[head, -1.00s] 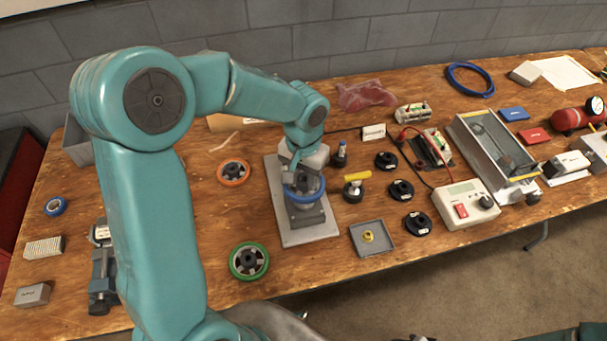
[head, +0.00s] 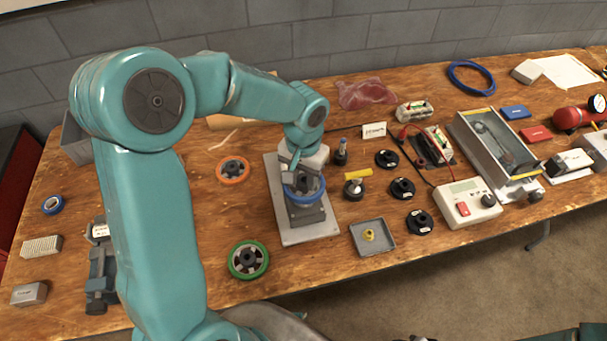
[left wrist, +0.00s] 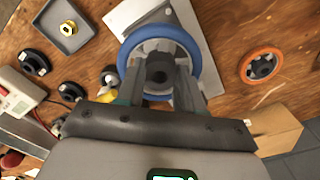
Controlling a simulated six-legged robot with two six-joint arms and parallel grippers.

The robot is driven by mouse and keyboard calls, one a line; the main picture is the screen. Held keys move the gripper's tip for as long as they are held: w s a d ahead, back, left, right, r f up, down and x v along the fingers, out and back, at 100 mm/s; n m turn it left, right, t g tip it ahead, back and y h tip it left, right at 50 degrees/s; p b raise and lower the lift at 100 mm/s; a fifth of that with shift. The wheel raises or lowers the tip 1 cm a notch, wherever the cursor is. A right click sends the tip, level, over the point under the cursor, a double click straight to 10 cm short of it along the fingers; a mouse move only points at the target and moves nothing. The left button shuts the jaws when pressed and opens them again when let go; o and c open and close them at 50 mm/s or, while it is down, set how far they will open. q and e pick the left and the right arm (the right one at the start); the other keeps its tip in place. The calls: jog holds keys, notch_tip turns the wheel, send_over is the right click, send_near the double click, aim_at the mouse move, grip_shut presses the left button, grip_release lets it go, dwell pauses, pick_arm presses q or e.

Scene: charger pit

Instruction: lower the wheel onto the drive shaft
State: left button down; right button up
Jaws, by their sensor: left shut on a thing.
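The blue-rimmed wheel (head: 290,193) is held level over a dark grey drive unit (head: 308,215) on a light grey plate (head: 322,234). My left gripper (head: 305,179) is above it, shut on the wheel. In the left wrist view the blue rim (left wrist: 158,33) surrounds a grey hub with a dark centre, and my fingers reach down to it. The drive shaft is hidden under the wheel and gripper. I cannot tell whether the wheel touches it. My right gripper is not in view.
An orange-rimmed wheel (head: 233,170) lies left of the plate and a green-rimmed wheel (head: 249,260) in front. A grey tray (head: 386,249) with a brass nut, several black discs and a meter box (head: 464,205) are to the right. Bare wood lies between the orange and green wheels.

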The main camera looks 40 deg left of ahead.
aim_at(303, 188)
pick_arm(q)
jog(key=shift+f+b, duration=2.1)
jog(key=shift+f, duration=0.35)
dwell(0.9)
jog(key=c, duration=0.6)
grip_release()
jog(key=shift+c, duration=0.2)
jog(key=c, duration=0.4)
jog(key=shift+o, duration=0.2)
jog(key=shift+r, duration=0.1)
notch_tip(303, 188, up, 6)
jog(key=p, duration=0.4)
jog(key=shift+s+d, duration=0.1)
